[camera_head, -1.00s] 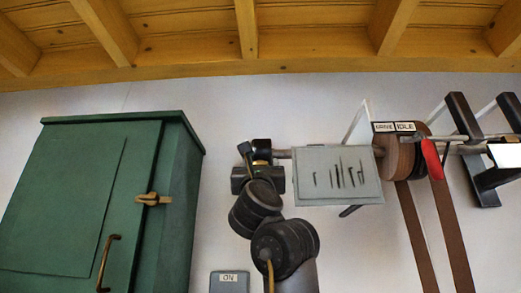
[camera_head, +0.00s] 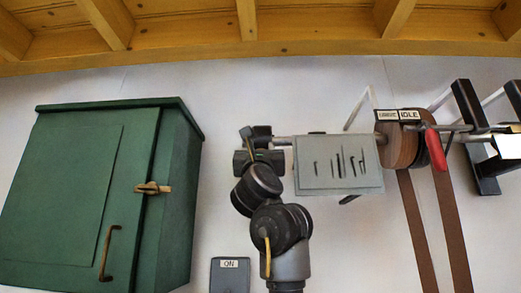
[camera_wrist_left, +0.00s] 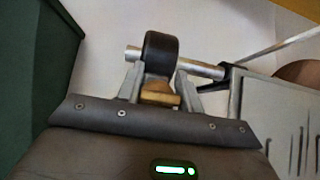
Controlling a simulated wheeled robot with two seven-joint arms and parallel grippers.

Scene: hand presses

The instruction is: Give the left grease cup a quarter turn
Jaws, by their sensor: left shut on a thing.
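The left grease cup (camera_wrist_left: 158,94) is a small brass piece below a black bearing ring (camera_wrist_left: 160,52) on a silver shaft. My left gripper (camera_wrist_left: 160,88) has one finger on each side of the cup and is shut on it in the left wrist view. In the head view my left gripper (camera_head: 257,157) is up under the black bearing (camera_head: 262,131) at the left end of the shaft. The cup is mostly hidden there by the gripper. How far the cup is turned cannot be told. My right gripper is not in view.
A grey slotted box (camera_head: 338,165) hangs just right of the gripper. Beyond it are wooden pulleys (camera_head: 398,146), brown belts and a red lever (camera_head: 436,149). A green cabinet (camera_head: 65,200) stands left, with clear white wall between. An ON plate (camera_head: 230,275) is below.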

